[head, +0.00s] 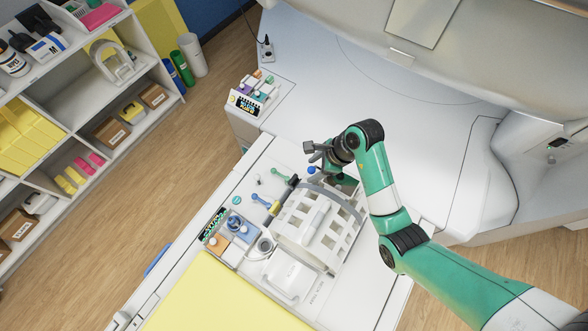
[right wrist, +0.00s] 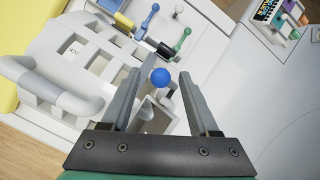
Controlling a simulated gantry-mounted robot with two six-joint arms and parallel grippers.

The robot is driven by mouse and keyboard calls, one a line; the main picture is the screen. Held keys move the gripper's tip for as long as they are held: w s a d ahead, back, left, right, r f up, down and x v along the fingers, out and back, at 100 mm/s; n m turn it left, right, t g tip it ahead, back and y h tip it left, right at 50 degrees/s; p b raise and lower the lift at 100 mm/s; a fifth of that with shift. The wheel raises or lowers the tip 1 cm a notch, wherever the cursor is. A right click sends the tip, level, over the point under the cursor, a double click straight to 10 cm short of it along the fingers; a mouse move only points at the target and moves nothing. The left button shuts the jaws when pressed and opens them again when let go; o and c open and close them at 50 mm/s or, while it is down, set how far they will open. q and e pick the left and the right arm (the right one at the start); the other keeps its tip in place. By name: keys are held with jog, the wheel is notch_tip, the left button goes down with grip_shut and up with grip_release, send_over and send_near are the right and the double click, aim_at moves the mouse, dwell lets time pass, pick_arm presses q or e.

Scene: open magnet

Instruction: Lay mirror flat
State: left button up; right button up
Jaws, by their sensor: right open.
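A blue ball knob (head: 312,170) shows beside the far end of the white head coil (head: 305,228). In the right wrist view the blue knob (right wrist: 160,77) sits between the two fingers of my right gripper (right wrist: 159,82), with gaps on both sides. Below the knob is a small grey-white framed piece (right wrist: 154,118), which seems to be the mirror on its mount; its tilt is hard to tell. My right gripper (head: 318,153) is open, close to the knob, and holds nothing. My left gripper is not in view.
Green and blue levers (head: 280,175) and a dark-ended post stand left of the coil. A control box (head: 246,103) sits on the scanner's corner. A yellow pad (head: 215,297) covers the near table. The white surface beyond the gripper is clear.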

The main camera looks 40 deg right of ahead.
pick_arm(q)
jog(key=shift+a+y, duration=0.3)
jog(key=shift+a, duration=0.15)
pick_arm(e)
jog(key=shift+x, duration=1.1)
grip_shut()
jog(key=shift+d, duration=0.15)
jog(key=shift+w+d+r+g+y, duration=0.15)
jog(key=shift+d+r+g+y, duration=0.15)
jog(key=shift+y, duration=0.7)
jog(key=shift+d+m+y+b, duration=0.25)
jog(key=shift+m+y+b, duration=0.15)
jog(key=shift+y+b, duration=0.3)
jog(key=y+b, duration=0.1)
jog(key=b, duration=0.1)
jog(key=d+g+y+b, duration=0.1)
jog(key=b, duration=0.2)
jog(key=m+y+b, duration=0.1)
jog(key=y+b, duration=0.1)
jog(key=b, duration=0.1)
jog(key=shift+w+d+r+g, duration=0.15)
jog(key=shift+w+d+g, duration=0.15)
jog(key=shift+w, duration=0.05)
pick_arm(q)
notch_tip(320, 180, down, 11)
jog(key=b, duration=0.1)
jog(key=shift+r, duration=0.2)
pick_arm(e)
jog(key=shift+r+y, duration=0.25)
jog(key=shift+y, duration=0.15)
